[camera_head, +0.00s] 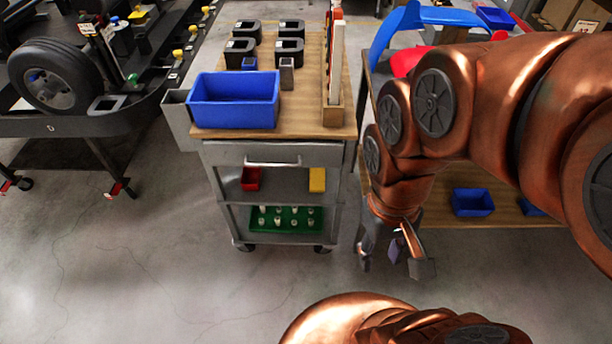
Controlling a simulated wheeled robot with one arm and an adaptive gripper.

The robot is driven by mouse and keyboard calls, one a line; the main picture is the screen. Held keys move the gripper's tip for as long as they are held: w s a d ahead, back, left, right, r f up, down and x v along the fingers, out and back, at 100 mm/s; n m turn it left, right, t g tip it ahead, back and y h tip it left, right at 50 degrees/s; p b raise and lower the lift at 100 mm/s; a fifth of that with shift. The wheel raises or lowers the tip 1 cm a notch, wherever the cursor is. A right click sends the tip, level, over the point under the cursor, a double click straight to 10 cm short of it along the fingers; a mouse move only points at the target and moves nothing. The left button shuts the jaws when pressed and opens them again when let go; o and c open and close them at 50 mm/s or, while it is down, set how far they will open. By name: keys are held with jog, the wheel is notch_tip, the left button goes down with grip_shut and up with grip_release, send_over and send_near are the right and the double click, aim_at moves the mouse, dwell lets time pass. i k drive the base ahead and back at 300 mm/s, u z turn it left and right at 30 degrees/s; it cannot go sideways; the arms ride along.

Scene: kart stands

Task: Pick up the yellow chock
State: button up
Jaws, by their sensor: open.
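A yellow block (317,180), which looks like the yellow chock, sits on the right side of the middle shelf of the grey cart (275,153). A red block (250,179) sits on the left of the same shelf. My gripper (394,262) hangs pointing down to the right of the cart, lower in the picture than the yellow block and apart from it. Its fingers are spread. A small dark purplish piece shows between them, and I cannot tell whether it is part of the gripper.
The cart's wooden top holds a blue bin (235,100), several black holders and an upright rack (333,75). A green tray (286,219) with small parts is on the lowest shelf. A wooden bench (425,208) stands behind my arm. A kart stand (60,124) is left; floor between is clear.

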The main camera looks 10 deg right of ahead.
aim_at(316, 185)
jog(key=u, duration=0.4)
jog(key=k, duration=0.5)
jog(key=u, duration=0.95)
jog(key=i, duration=0.85)
jog(key=z, duration=0.1)
